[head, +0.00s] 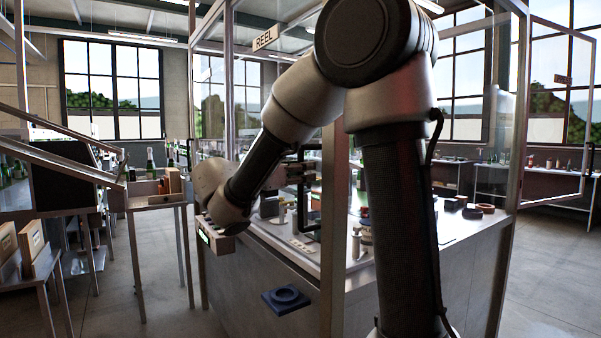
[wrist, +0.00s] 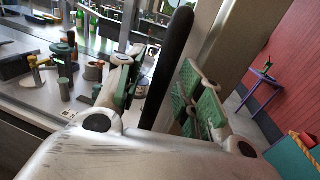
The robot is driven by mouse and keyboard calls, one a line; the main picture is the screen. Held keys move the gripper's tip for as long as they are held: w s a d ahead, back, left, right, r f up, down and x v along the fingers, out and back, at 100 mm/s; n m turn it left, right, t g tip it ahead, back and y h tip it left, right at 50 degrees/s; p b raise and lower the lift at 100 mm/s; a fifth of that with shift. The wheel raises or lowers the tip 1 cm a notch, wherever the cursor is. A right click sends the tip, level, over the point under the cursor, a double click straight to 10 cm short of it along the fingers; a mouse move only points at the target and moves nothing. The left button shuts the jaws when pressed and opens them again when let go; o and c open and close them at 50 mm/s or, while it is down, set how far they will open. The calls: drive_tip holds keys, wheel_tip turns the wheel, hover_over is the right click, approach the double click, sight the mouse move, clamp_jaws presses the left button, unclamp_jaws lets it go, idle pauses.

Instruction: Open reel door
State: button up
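The reel door is a glass panel in a metal frame, with a "REEL" sign (head: 265,38) at its top in the head view. In the wrist view a long dark bar, which looks like the door handle (wrist: 172,65), runs upright and tilted between the fingers of my gripper (wrist: 158,80). The green-padded fingers stand apart on either side of the bar. A gap shows on the left; the bar is close to the right finger, and contact cannot be told. In the head view my arm hides much of the gripper area.
Another framed glass door (head: 563,110) stands swung out at the right. A bench with a crate (head: 150,190) stands at the left. Grey floor (head: 150,300) is clear between the left bench and the cabinet.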

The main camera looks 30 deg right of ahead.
drive_tip(key=shift+c, duration=0.3)
drive_tip(key=shift+d, duration=0.1)
clamp_jaws()
drive_tip(key=shift+w, duration=0.15)
